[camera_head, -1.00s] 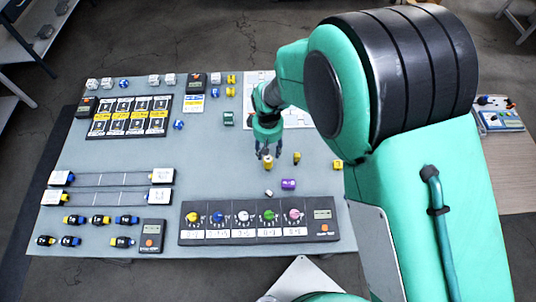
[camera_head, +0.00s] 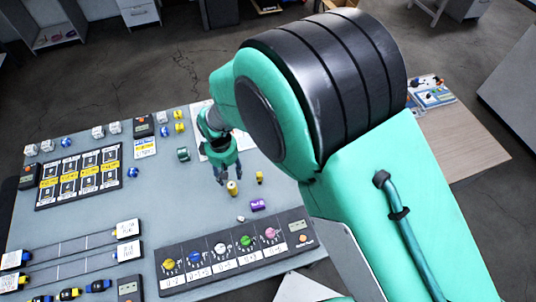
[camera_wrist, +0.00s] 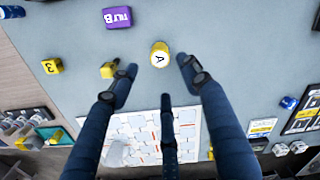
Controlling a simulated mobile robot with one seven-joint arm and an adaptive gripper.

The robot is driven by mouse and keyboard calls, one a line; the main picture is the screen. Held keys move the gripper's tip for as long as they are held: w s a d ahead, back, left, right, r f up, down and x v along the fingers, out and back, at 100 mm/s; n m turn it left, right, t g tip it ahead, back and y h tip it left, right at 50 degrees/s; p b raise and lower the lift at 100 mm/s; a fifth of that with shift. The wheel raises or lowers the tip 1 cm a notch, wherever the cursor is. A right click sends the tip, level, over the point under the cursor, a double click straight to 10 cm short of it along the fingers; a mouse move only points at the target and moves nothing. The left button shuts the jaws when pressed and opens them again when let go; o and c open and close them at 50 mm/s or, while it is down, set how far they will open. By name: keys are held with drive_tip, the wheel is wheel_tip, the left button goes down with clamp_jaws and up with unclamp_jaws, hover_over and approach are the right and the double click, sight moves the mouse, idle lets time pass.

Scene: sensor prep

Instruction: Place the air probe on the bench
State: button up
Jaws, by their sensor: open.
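A short yellow cylinder with a white top marked "A" (camera_wrist: 160,57), which may be the air probe, stands upright on the grey bench (camera_wrist: 230,45). It also shows in the head view (camera_head: 232,188). My gripper (camera_wrist: 160,85) is open, with its dark fingers spread and nothing between them. The cylinder appears just beyond the fingertips in the wrist view, apart from them. In the head view the gripper (camera_head: 224,176) is close to the cylinder, on its left; the exact height gap cannot be told.
A purple "TILT B" block (camera_wrist: 117,17) and yellow blocks (camera_wrist: 109,70) (camera_wrist: 52,66) stand near the cylinder. A dark console with coloured knobs (camera_head: 235,250) lies along the front. A black panel of cards (camera_head: 80,178) is at left. Bare bench lies left of the gripper.

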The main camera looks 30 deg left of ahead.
idle(0.3)
drive_tip(key=w+d+r+m+t+y, duration=0.1)
drive_tip(key=w+d+r+m, duration=0.1)
drive_tip(key=w+d+r, duration=0.6)
drive_tip(key=w+d+r+m+t, duration=0.1)
drive_tip(key=w+d+r+m, duration=0.25)
drive_tip(key=d+r, duration=0.8)
drive_tip(key=d+r+m+t, duration=0.1)
drive_tip(key=d+r+m, duration=0.3)
drive_tip(key=d+r, duration=1.05)
drive_tip(key=s+d+r+m+t, duration=0.1)
drive_tip(key=s+d+r+m, duration=0.2)
drive_tip(key=s+d, duration=0.4)
drive_tip(key=s+d+r+m+t, duration=0.1)
drive_tip(key=s+d+r+m, duration=0.2)
drive_tip(key=s+d, duration=0.4)
drive_tip(key=d, duration=0.9)
drive_tip(key=shift+s+r+t+h, duration=0.25)
drive_tip(key=shift+r+t+h, duration=0.05)
drive_tip(key=shift+t+h, duration=0.1)
drive_tip(key=shift+f, duration=0.1)
